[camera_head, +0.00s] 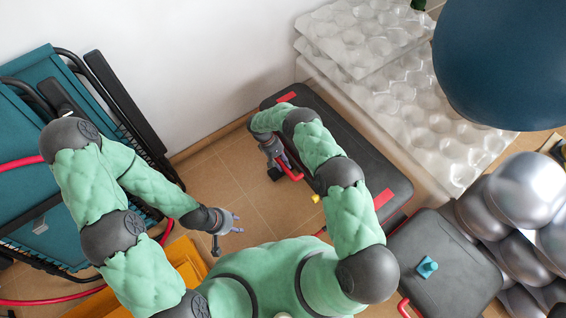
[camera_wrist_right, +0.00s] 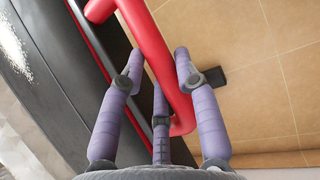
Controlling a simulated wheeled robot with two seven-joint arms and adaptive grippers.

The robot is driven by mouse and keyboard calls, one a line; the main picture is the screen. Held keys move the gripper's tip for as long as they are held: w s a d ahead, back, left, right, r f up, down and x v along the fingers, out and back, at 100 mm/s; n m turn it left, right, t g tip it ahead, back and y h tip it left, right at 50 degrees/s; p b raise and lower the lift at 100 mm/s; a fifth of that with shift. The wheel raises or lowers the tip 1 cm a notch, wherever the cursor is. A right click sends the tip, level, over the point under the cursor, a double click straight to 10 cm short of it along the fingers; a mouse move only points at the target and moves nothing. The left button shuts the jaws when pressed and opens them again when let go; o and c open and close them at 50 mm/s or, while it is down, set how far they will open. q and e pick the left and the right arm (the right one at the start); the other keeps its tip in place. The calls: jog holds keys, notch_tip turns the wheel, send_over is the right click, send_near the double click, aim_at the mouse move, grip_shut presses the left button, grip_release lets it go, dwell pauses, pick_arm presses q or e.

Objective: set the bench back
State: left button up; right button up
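A long dark grey bench-like box (camera_head: 375,165) with red patches lies along the wall; I cannot tell for certain that it is the bench. A red handle (camera_head: 291,175) sits on its near side. My right gripper (camera_head: 279,158) is at this handle. In the right wrist view the red handle (camera_wrist_right: 154,50) runs between the spread fingers of my right gripper (camera_wrist_right: 159,65), which look open around it; contact is unclear. My left gripper (camera_head: 236,224) is open and empty above the floor, left of the box.
A second dark box (camera_head: 460,285) with a teal item (camera_head: 427,267) on top stands at lower right, beside silver balls (camera_head: 528,190). Clear bubbled sheets (camera_head: 400,95) lie behind. Teal folding furniture (camera_head: 30,130) is at left, above an orange object (camera_head: 187,262). Tiled floor (camera_head: 230,185) is open between.

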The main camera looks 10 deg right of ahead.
jog(key=o, duration=0.4)
jog(key=shift+s+f, duration=0.1)
jog(key=shift+f, duration=0.35)
jog(key=shift+r, duration=0.1)
jog(key=shift+w+r, duration=0.2)
jog(key=shift+w+a+r, duration=0.1)
jog(key=shift+r, duration=0.1)
jog(key=v, duration=1.1)
jog(key=shift+a+r, duration=0.1)
